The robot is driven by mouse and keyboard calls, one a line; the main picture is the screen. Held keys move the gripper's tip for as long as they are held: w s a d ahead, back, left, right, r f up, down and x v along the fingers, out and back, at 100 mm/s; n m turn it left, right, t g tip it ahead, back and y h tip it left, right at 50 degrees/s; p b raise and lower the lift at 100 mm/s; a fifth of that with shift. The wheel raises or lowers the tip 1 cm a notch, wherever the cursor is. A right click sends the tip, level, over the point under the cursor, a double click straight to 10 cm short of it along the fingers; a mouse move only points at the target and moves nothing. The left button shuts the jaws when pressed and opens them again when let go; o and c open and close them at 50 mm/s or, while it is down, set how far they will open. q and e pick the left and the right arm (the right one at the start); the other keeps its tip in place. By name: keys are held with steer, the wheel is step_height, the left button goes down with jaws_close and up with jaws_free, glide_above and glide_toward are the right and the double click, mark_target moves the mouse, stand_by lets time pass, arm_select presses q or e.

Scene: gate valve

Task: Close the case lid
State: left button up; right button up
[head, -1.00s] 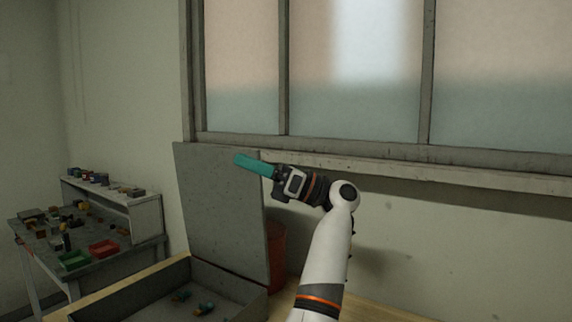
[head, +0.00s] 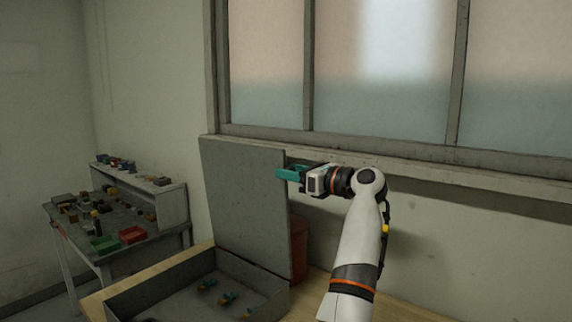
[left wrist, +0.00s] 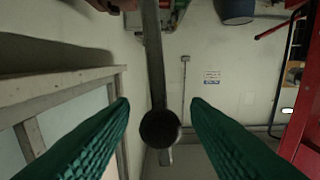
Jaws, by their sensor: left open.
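The grey case (head: 150,291) sits on the wooden bench at the lower left of the head view. Its lid (head: 240,205) stands open, nearly upright, at the back of the case. My left gripper (head: 280,174) is near the upper right edge of the lid, its teal fingertips overlapping that edge in the picture. Contact cannot be told. In the left wrist view its two teal fingers (left wrist: 160,135) are wide apart, with a grey bar and a dark round end between them; I cannot tell whether the bar is the lid's edge. My right gripper is not in view.
Small teal-and-yellow parts (head: 227,298) lie inside the case. A red bin (head: 299,250) stands behind the lid's right edge. A side table (head: 125,225) with trays and small items is at the left. The window sill (head: 420,170) runs along the wall behind my arm.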

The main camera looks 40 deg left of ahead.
arm_select(q)
steer(key=shift+s+a, duration=0.1)
steer(key=shift+a, duration=0.9)
jaws_close()
steer(key=shift+f, duration=0.1)
